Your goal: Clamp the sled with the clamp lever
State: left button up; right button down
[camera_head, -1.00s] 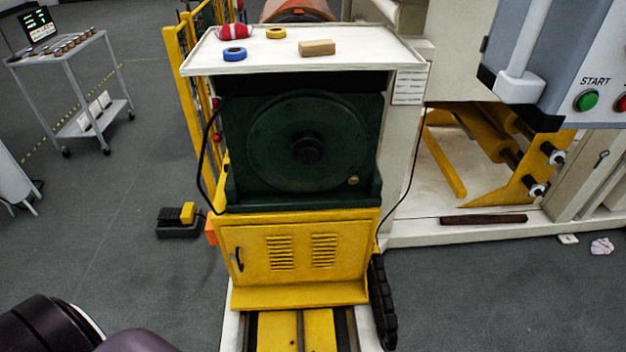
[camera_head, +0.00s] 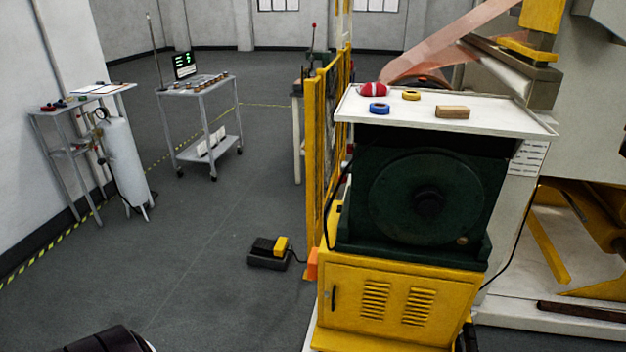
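The sled is likely the yellow cabinet (camera_head: 400,303) carrying a dark green machine housing (camera_head: 425,200) with a round disc; an earlier view shows it over floor rails. I cannot pick out the clamp lever for certain. A thin upright rod with a red knob (camera_head: 313,26) stands behind the yellow fence, too small to identify. Whether the sled is clamped cannot be told. Neither gripper is in view; only a dark part of my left arm shows at the bottom left edge.
A white shelf (camera_head: 520,123) above the housing holds tape rolls, a red roll and a block. A yellow fence (camera_head: 318,150) and a foot pedal (camera_head: 269,252) stand to its left. A cart (camera_head: 207,90), side table and gas cylinder (camera_head: 127,160) are farther left.

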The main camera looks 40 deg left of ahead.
aim_at(344, 163)
jog(key=k+j+u, duration=0.1)
jog(key=j, duration=0.25)
jog(key=k+j, duration=0.2)
jog(key=j, duration=0.2)
jog(key=k+j+u, duration=0.15)
jog(key=j, duration=0.25)
jog(key=i+j+u, duration=0.1)
jog(key=i+j, duration=0.2)
jog(key=j, duration=0.15)
jog(key=i+j+u, duration=0.1)
jog(key=i+j, duration=0.25)
jog(key=i+l+u, duration=0.1)
jog(key=u, duration=0.4)
jog(key=l+u, duration=0.3)
jog(key=u, duration=0.15)
